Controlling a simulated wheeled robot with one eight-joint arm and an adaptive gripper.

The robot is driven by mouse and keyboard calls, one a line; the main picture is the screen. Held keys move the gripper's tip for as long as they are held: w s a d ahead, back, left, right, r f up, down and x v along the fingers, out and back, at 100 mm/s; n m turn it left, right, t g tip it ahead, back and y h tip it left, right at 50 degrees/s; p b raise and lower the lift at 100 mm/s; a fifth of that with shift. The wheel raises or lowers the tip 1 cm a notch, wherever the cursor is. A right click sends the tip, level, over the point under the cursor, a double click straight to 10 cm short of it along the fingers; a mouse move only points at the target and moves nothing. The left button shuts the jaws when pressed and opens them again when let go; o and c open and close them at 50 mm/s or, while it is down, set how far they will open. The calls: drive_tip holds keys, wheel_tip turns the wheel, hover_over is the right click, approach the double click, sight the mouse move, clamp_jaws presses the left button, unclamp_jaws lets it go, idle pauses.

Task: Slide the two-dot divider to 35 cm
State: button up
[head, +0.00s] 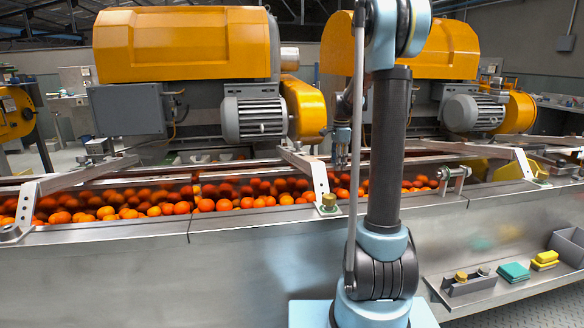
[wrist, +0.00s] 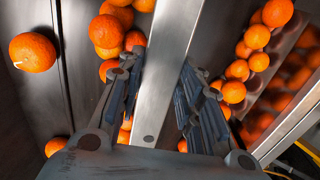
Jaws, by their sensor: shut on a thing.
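My gripper (head: 341,160) is low over the orange-filled trough, partly behind my arm in the head view. In the wrist view, my gripper's fingers (wrist: 161,70) stand on either side of a flat grey metal bar (wrist: 168,60) and are shut on it. One dark round dot shows near the bar's lower end. I cannot tell a second dot, so I cannot confirm that this is the two-dot divider. Oranges lie on both sides of the bar. No centimetre scale can be read in either view.
Oranges (head: 150,209) fill much of the trough. A slanted bracket (head: 318,177) with holes stands close left of my gripper, another bracket (head: 525,165) to the right. Yellow-covered machines (head: 185,45) stand behind. A lower shelf (head: 490,297) holds sponges and small parts.

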drive_tip(key=shift+w+a, duration=0.1)
drive_tip(key=shift+w, duration=0.15)
drive_tip(key=shift+w+a+f, duration=0.15)
drive_tip(key=shift+w, duration=0.55)
drive_tip(key=shift+w+a+f, duration=0.2)
drive_tip(key=shift+w, duration=0.45)
drive_tip(key=shift+w+a+f, duration=0.15)
drive_tip(key=shift+w, duration=0.55)
drive_tip(key=o, duration=1.1)
drive_tip(key=shift+o, duration=0.2)
drive_tip(key=shift+d, duration=0.1)
